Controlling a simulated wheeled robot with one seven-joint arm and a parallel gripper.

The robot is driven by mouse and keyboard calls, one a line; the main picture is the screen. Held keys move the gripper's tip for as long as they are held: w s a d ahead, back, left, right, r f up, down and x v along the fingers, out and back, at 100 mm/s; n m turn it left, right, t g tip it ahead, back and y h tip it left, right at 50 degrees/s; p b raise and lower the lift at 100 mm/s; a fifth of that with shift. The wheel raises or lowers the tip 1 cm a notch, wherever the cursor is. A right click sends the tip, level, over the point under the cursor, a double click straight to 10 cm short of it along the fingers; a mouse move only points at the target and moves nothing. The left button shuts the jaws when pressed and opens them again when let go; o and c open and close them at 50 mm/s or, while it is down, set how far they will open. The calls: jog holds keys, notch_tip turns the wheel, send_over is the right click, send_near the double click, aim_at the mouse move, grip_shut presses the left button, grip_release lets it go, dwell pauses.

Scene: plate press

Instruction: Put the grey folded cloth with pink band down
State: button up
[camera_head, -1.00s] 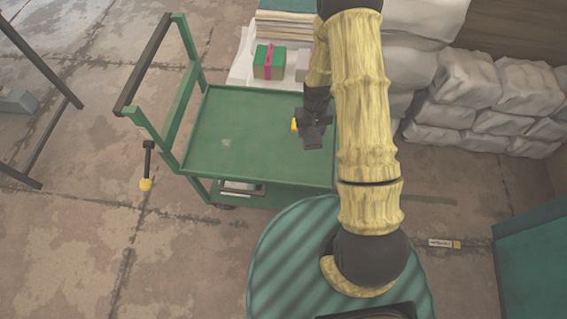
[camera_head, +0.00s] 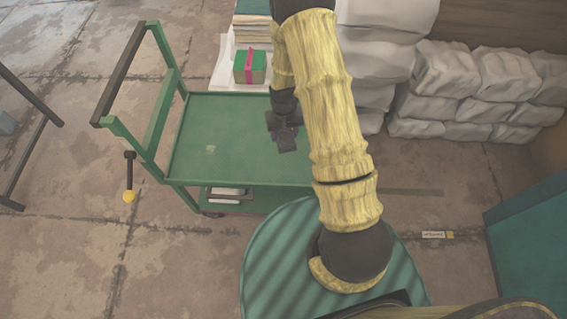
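My gripper (camera_head: 284,138) hangs over the right part of the green trolley top (camera_head: 222,145), seen from above and behind. Its dark finger parts show, but the gap between them does not, and I see no cloth at them. I cannot make out the grey folded cloth with pink band in the current view; my yellow arm covers the area right of the green block. The green block with a pink band (camera_head: 249,67) stands on a white surface beyond the trolley.
The trolley top is bare left of my gripper. A dark-topped handle frame (camera_head: 128,70) rises at its left end. A stack of flat boards (camera_head: 252,30) stands behind the green block. Pale sacks (camera_head: 465,90) are piled at right. A yellow-tipped lever (camera_head: 129,195) shows at left.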

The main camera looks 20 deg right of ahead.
notch_tip(320, 180, down, 6)
jog(key=m+b, duration=0.3)
jog(key=b, duration=0.5)
jog(key=shift+w+r+b, duration=0.1)
jog(key=shift+w+b, duration=0.05)
jog(key=shift+b, duration=0.2)
send_over(284, 160)
notch_tip(284, 160, down, 6)
jog(key=shift+f+b, duration=0.15)
jog(key=shift+b, duration=0.25)
notch_tip(284, 160, down, 3)
jog(key=shift+f+b, duration=0.1)
jog(key=shift+b, duration=0.2)
jog(key=shift+f, duration=0.25)
jog(key=shift+w, duration=0.1)
